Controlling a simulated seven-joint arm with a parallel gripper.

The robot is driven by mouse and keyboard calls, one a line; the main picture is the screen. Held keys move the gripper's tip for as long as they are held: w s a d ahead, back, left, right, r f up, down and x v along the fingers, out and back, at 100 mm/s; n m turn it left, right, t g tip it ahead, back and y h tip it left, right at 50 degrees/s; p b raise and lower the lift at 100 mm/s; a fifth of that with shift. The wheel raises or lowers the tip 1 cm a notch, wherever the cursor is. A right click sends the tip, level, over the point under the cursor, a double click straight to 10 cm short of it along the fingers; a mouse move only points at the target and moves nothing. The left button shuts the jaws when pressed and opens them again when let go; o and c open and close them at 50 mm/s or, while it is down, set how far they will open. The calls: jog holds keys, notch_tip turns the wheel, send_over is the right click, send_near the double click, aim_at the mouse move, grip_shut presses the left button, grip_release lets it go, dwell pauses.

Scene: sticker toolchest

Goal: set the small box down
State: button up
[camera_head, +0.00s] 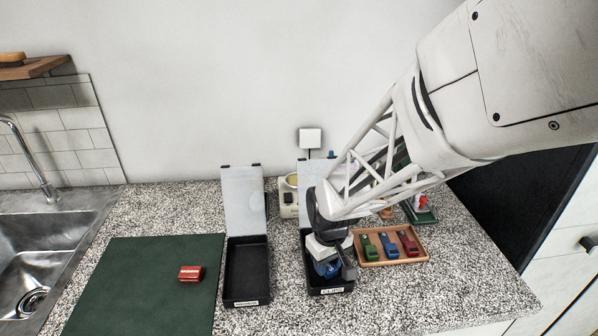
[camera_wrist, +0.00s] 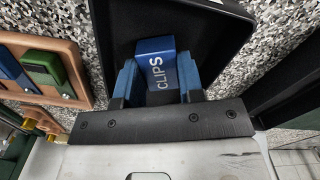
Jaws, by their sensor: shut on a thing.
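The small box (camera_wrist: 155,64) is blue with white "CLIPS" lettering. My gripper (camera_wrist: 158,82) is shut on it, with one blue-padded finger on each side. In the wrist view the box is over or inside a black bin (camera_wrist: 222,40); I cannot tell whether it touches the floor. In the head view my gripper (camera_head: 328,266) is low in the mouth of the black bin (camera_head: 331,290) labelled "CLIPS", whose lid is raised. The arm hides most of the bin's inside and much of the box.
An empty, open black bin (camera_head: 247,270) stands to the left. A red box (camera_head: 190,273) lies on the green mat (camera_head: 135,290). A wooden tray (camera_head: 395,261) with green, blue and red pieces sits close on the right. A sink (camera_head: 35,255) is far left.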

jog(key=shift+f, duration=0.15)
jog(key=o, duration=0.9)
notch_tip(320, 180, up, 12)
jog(key=shift+r, duration=0.2)
dwell(0.4)
dwell(0.5)
jog(key=s+d+r+m+t, duration=0.1)
jog(key=s+d+r, duration=0.1)
jog(key=s, duration=0.3)
jog(key=s+d+r+m, duration=0.2)
jog(key=s+r, duration=0.1)
jog(key=s, duration=0.3)
jog(key=s+d+r+m+t, duration=0.1)
jog(key=s+d+r+m, duration=0.1)
jog(key=s, duration=0.3)
jog(key=shift+s+d+r+t, duration=0.15)
jog(key=shift+d+r+t, duration=0.15)
jog(key=shift+r, duration=0.15)
